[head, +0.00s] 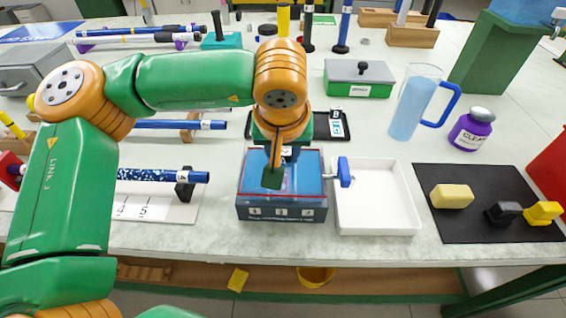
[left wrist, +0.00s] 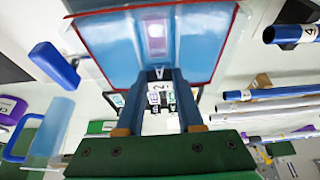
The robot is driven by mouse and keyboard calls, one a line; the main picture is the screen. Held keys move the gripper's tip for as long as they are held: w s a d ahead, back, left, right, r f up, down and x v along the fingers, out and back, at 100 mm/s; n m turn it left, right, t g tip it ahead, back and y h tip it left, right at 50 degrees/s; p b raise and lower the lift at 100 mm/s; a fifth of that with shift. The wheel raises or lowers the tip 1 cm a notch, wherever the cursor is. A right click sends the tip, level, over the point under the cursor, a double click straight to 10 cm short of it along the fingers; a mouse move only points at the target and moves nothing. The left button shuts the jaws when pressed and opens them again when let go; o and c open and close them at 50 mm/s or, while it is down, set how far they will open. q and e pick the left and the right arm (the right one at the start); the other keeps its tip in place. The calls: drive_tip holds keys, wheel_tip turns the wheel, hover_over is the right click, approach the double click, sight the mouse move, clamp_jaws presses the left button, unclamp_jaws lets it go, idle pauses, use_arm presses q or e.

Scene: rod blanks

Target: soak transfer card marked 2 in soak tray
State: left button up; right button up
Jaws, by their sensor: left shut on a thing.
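The soak tray (head: 327,207), a blue water-filled box with a red line and numbered labels on its front, stands at the table's front middle. It also fills the top of the left wrist view (left wrist: 225,45). My left gripper (head: 280,160) is over the tray, shut on a small card. A white patch that looks marked 2 (head: 287,152) shows at the fingers; the rest of the card is mostly hidden. The gripper also shows in the left wrist view (left wrist: 160,78). A pale purple patch shows in the tray's water there. My right gripper is not in view.
A white empty tray (head: 404,215) adjoins on the right, with a blue handle (head: 344,172) between. Other cards (head: 336,128) lie on a black holder behind. A water jug (head: 410,108), purple bottle (head: 471,134) and dark mat with a yellow block (head: 452,196) are right.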

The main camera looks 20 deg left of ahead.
use_arm(q)
drive_tip(key=shift+r, duration=0.1)
wheel_tip(320, 180, up, 6)
drive_tip(key=p, duration=0.5)
drive_tip(key=shift+r, duration=0.25)
idle(0.6)
wheel_tip(320, 180, up, 4)
drive_tip(key=p, duration=0.3)
drive_tip(key=shift+p, duration=0.35)
